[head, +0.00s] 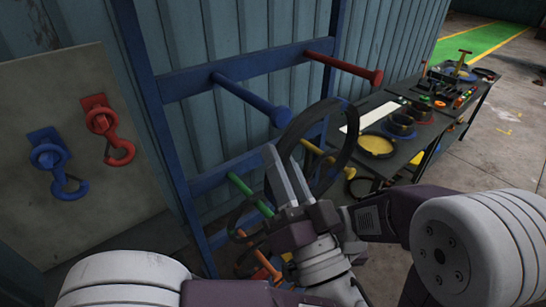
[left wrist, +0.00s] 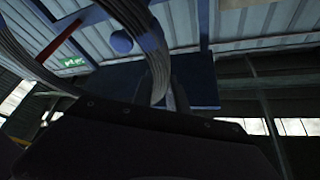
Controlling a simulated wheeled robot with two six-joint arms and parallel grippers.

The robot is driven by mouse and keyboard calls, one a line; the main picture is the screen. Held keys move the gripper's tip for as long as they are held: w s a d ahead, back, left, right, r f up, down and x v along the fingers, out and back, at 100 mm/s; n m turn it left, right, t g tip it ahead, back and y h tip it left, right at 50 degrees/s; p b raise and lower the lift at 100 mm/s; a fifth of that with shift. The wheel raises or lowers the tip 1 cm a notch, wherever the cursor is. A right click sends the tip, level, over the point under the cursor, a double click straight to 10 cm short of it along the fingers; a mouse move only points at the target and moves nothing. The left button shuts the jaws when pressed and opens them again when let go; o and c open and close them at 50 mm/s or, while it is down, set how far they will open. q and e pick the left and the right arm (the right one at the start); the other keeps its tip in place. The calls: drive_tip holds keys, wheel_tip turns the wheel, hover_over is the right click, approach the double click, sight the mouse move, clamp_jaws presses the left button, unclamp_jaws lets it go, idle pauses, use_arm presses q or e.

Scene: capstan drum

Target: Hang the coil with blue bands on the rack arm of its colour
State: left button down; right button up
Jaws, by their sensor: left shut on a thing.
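A dark ring-shaped coil (head: 346,152) hangs tilted in my left gripper (head: 281,157), which is shut on its near left side. Its bands are too dark to make out. The blue rack arm (head: 246,97) sticks out from the rack, and its round end is just left of the coil's upper edge in the head view, with no overlap. In the left wrist view the coil's strands (left wrist: 157,60) run up past the gripper, and the blue arm's round end (left wrist: 122,42) shows between them. My right gripper is out of view.
The blue rack frame (head: 165,130) also carries a red arm (head: 343,66), a green arm (head: 250,194) and a yellow arm (head: 318,152). A board with blue and red hooks (head: 108,128) stands at left. Cluttered dark tables (head: 440,118) are at right.

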use_arm(q)
drive_tip(key=shift+w+a+r, duration=0.1)
drive_tip(key=shift+w+r, duration=0.1)
drive_tip(key=shift+w, duration=0.3)
drive_tip(key=w+a+p, duration=0.5)
drive_tip(key=w+a, duration=0.1)
drive_tip(key=w, duration=0.3)
drive_tip(key=w+a+p, duration=0.5)
drive_tip(key=w+a, duration=0.1)
drive_tip(key=w, duration=0.3)
drive_tip(key=shift+w+a+f+b, duration=0.15)
drive_tip(key=shift+f+b, duration=2.1)
drive_tip(key=shift+b, duration=1.05)
drive_tip(key=shift+f+b, duration=0.3)
drive_tip(key=shift+b, duration=0.6)
drive_tip(key=c, duration=1.2)
unclamp_jaws()
drive_tip(key=shift+c, duration=0.2)
